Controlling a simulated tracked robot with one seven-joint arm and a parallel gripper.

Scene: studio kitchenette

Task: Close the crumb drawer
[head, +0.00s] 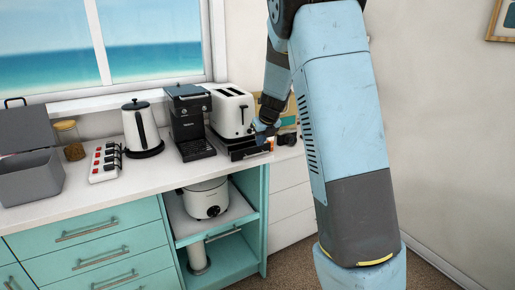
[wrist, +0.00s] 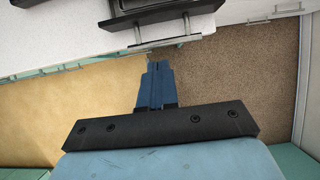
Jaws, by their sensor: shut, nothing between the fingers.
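The white toaster (head: 232,110) stands on the counter under the window. The dark crumb drawer (head: 248,150) is at its base and sticks out toward the counter's front edge. In the wrist view a black drawer front (wrist: 165,13) with a silver handle (wrist: 160,43) is at the top, probably the same drawer. My gripper (head: 266,130) is beside the toaster's right side, above the drawer's right end. In the wrist view my gripper's blue fingers (wrist: 157,72) are together and empty, apart from the handle. My arm hides part of the area right of the toaster.
A black coffee machine (head: 192,122) stands close left of the toaster, then a kettle (head: 142,130). Small dark items (head: 287,138) lie right of the drawer. A rice cooker (head: 206,198) sits on a shelf below.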

